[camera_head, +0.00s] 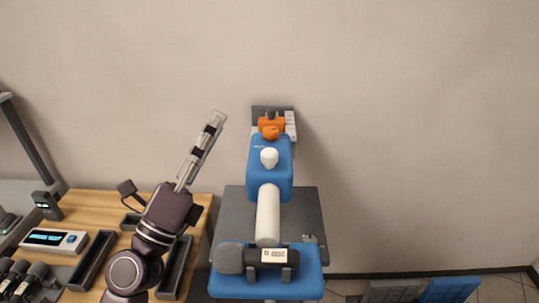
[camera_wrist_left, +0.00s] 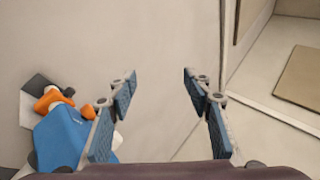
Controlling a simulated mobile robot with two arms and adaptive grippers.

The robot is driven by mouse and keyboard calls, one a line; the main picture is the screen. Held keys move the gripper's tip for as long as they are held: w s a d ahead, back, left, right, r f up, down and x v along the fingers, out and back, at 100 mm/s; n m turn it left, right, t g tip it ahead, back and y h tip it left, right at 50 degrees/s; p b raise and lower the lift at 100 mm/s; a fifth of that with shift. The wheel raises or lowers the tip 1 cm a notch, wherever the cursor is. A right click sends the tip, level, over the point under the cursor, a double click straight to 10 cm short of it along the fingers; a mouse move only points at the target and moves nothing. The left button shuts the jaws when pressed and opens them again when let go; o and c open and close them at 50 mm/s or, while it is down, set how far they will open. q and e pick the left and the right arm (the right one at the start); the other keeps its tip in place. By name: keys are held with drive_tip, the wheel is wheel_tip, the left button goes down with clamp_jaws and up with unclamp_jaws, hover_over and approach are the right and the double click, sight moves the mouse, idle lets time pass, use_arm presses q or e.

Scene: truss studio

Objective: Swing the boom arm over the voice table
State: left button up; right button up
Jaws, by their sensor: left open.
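The boom arm (camera_head: 284,180) is blue with a white knob (camera_head: 270,157) and a white tube (camera_head: 268,215) that runs toward me. An orange clamp (camera_head: 271,126) sits at its far end by the wall. A dark grey tabletop (camera_head: 307,212), perhaps the voice table, shows beneath. My left gripper (camera_head: 215,120) is raised left of the boom, open and empty. In the left wrist view my open fingers (camera_wrist_left: 160,82) have the blue boom body (camera_wrist_left: 62,138) and orange clamp at left. My right gripper is out of view.
A wooden table (camera_head: 90,205) at left holds a display box (camera_head: 54,241), dark trays (camera_head: 92,258) and several microphones (camera_head: 22,280). A plain wall (camera_head: 420,130) stands behind. Blue and grey panels (camera_head: 450,290) show at bottom right.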

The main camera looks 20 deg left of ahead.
use_arm(q)
drive_tip(key=w+d+f+m+g+h, duration=0.1)
drive_tip(key=d+f+m+g+h, duration=0.3)
drive_tip(key=m, duration=0.5)
drive_tip(key=m+g+y, duration=0.1)
drive_tip(key=m+g, duration=0.3)
drive_tip(key=m, duration=0.1)
approach(263, 160)
drive_tip(key=x, duration=0.2)
drive_tip(key=r+x, duration=0.1)
drive_tip(key=x, duration=0.1)
drive_tip(key=shift+d, duration=0.15)
drive_tip(key=shift+w+f, duration=0.2)
drive_tip(key=shift+f, duration=0.05)
drive_tip(key=shift+w+p, duration=0.3)
drive_tip(key=p+x, duration=0.2)
drive_tip(key=x, duration=0.5)
drive_tip(key=shift+d+f+p, duration=0.1)
drive_tip(key=shift+f+p, duration=0.05)
drive_tip(key=shift+p, duration=0.15)
drive_tip(key=shift+c, duration=0.4)
clamp_jaws()
